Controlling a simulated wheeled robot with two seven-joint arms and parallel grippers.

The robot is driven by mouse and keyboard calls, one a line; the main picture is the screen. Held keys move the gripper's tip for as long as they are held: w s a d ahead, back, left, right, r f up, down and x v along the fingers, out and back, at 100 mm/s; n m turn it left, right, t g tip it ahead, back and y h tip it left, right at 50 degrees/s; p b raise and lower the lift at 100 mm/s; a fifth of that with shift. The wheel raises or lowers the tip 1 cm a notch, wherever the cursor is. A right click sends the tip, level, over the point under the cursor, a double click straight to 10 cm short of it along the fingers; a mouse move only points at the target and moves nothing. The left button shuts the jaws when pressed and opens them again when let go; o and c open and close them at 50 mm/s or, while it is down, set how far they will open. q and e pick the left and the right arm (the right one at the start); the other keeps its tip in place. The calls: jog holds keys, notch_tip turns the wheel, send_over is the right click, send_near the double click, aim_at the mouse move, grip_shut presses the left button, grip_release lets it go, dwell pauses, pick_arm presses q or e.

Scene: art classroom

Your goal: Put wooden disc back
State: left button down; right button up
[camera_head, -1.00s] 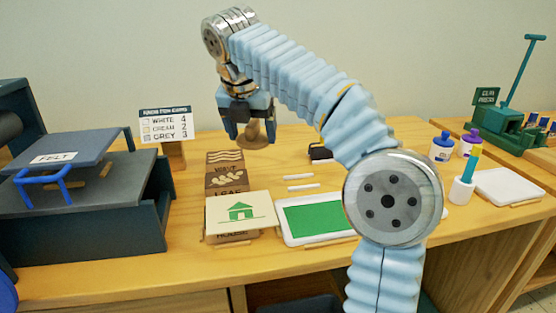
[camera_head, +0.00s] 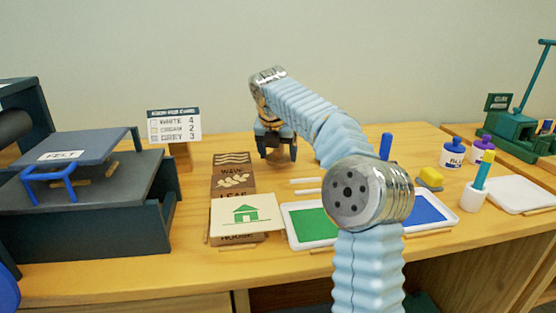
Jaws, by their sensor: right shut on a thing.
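My right gripper (camera_head: 277,152) points down over the back of the wooden table, behind the printing blocks and right of the counting sign. It is shut on what looks like the wooden disc, low near the tabletop. The disc is almost wholly hidden between the dark fingers, so I cannot tell whether it touches the table. My left gripper is not in view.
Green (camera_head: 312,226) and blue (camera_head: 428,208) ink trays lie right, partly behind my arm. A press (camera_head: 90,205) fills the left. Ink bottles (camera_head: 453,153) stand right.

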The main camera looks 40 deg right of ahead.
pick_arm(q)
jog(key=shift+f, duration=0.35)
pick_arm(e)
jog(key=shift+f, duration=0.9)
jog(key=shift+f, duration=0.1)
jog(key=o, duration=0.9)
pick_arm(q)
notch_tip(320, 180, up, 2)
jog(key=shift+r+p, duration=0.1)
jog(key=shift+p, duration=0.95)
pick_arm(e)
jog(key=v, duration=1.2)
jog(key=shift+a, duration=0.1)
